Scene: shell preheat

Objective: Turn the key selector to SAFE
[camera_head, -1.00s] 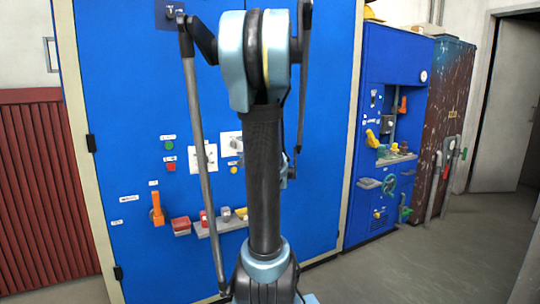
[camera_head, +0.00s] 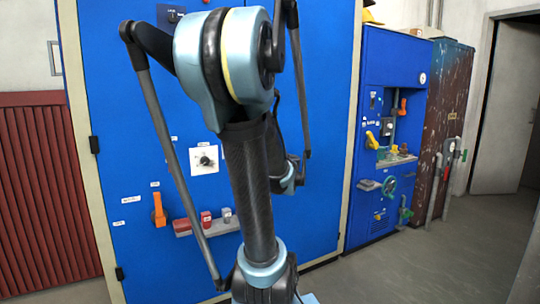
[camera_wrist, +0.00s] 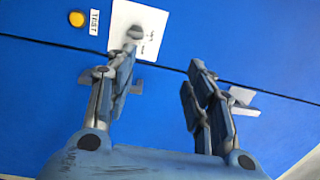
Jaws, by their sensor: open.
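In the wrist view a white plate (camera_wrist: 148,22) with a grey knob (camera_wrist: 135,32) lies near the top edge, beyond my gripper's left finger. Its print is too small to read, so I cannot tell its setting. My gripper (camera_wrist: 153,78) is open, with nothing between its fingers, over bare blue panel and a dark seam. In the head view another white plate with a dark knob (camera_head: 204,161) shows left of my arm. A dark plate with a small switch (camera_head: 172,16) sits at the top. I cannot tell which is the key selector.
A yellow button (camera_wrist: 77,18) labelled TEST is beside the white plate. Grey brackets (camera_wrist: 241,98) flank the fingers. An orange handle (camera_head: 159,210) and a shelf with red blocks (camera_head: 206,219) are low on the blue cabinet (camera_head: 110,90). Open floor lies right.

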